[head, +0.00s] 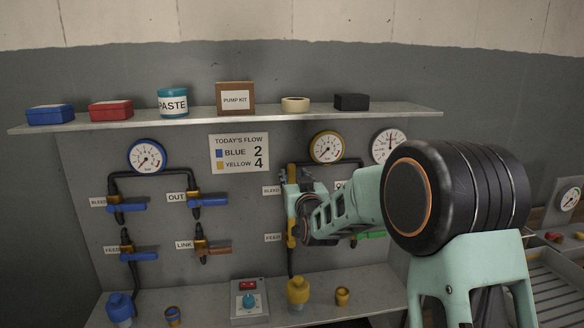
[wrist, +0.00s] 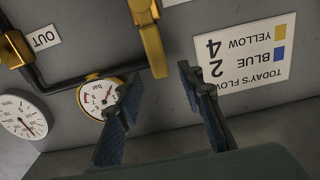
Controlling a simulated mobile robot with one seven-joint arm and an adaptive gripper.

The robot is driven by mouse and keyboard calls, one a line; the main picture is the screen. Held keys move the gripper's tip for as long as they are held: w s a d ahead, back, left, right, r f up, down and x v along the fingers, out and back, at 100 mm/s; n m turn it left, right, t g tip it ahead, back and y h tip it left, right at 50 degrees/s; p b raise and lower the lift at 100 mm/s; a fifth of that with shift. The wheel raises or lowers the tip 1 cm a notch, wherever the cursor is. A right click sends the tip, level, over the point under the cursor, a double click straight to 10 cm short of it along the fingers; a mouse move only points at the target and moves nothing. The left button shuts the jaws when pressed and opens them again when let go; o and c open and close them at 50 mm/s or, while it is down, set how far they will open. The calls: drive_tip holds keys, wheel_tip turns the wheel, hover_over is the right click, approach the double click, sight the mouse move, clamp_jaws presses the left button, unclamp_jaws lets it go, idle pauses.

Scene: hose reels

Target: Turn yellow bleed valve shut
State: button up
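The yellow bleed valve's handle (wrist: 151,45) shows at the top middle of the wrist view, a long yellow bar running roughly along the picture's height. My gripper (wrist: 158,82) is open, its two dark fingers spread on either side of the handle's lower end. I see gaps on both sides and no clear contact. In the head view my gripper (head: 301,184) is at the yellow bleed position, right of the BLEED label (head: 271,190), and hides most of the valve. A yellow upright part (head: 291,207) shows beside it.
The yellow-rimmed gauge (head: 326,147) is just above my gripper. A flow sign (head: 239,154) hangs to the left. A shelf (head: 220,118) with boxes runs above. A lower ledge (head: 205,313) holds a control box (head: 249,299) and a yellow-capped bottle (head: 298,291).

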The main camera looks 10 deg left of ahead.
sight(292, 170)
drive_tip(key=shift+p+x, duration=0.5)
drive_tip(key=shift+x, duration=2.4)
clamp_jaws()
